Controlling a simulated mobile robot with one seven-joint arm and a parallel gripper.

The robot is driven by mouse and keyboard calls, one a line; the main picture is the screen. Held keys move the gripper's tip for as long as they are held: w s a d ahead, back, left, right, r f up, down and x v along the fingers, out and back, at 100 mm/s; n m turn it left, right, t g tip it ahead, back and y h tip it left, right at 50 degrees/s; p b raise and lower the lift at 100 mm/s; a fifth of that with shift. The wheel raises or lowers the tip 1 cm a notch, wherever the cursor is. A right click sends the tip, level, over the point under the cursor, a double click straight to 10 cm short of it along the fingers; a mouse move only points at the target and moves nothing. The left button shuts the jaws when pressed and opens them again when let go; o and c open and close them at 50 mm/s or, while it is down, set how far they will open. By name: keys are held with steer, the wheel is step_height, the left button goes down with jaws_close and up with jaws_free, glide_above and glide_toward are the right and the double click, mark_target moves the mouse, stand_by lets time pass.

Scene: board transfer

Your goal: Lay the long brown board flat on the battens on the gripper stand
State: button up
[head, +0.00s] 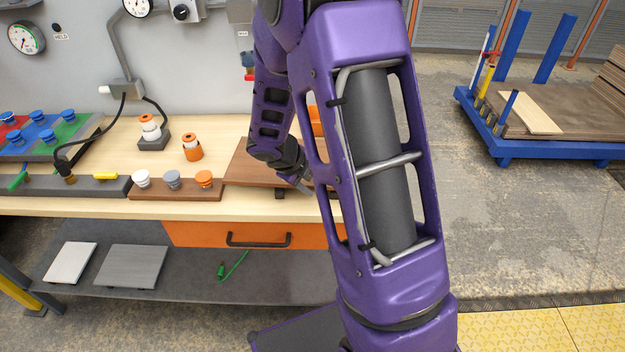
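A brown board (242,168) lies flat at the front right part of the workbench. My arm hides its right part. A small dark block (280,193) shows under its front edge; it may be a batten. My gripper (303,181) is low over the board's front edge, pointing down and to the right. Its fingertips are small and partly behind my forearm, so I cannot tell whether they are open or shut, or whether they touch the board. I cannot make out a separate gripper stand.
Knobs on a brown strip (176,190), a grey block (95,187) and orange-white plugs (192,148) stand left of the board. A blue cart (545,150) at right carries boards, including a pale one (530,112). Grey plates (133,266) lie on the lower shelf.

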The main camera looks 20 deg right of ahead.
steer(key=shift+a, duration=0.1)
stand_by(0.3)
steer(key=shift+s+a+r, duration=0.35)
steer(key=shift+a, duration=0.3)
steer(key=shift+s+a+r, duration=0.3)
steer(key=shift+a, duration=0.35)
steer(key=o, duration=0.6)
steer(key=shift+c, duration=0.2)
step_height(320, 180, up, 8)
steer(key=a, duration=0.1)
steer(key=shift+s+a+f, duration=0.2)
steer(key=shift+s+f, duration=0.05)
steer(key=shift+s, duration=0.05)
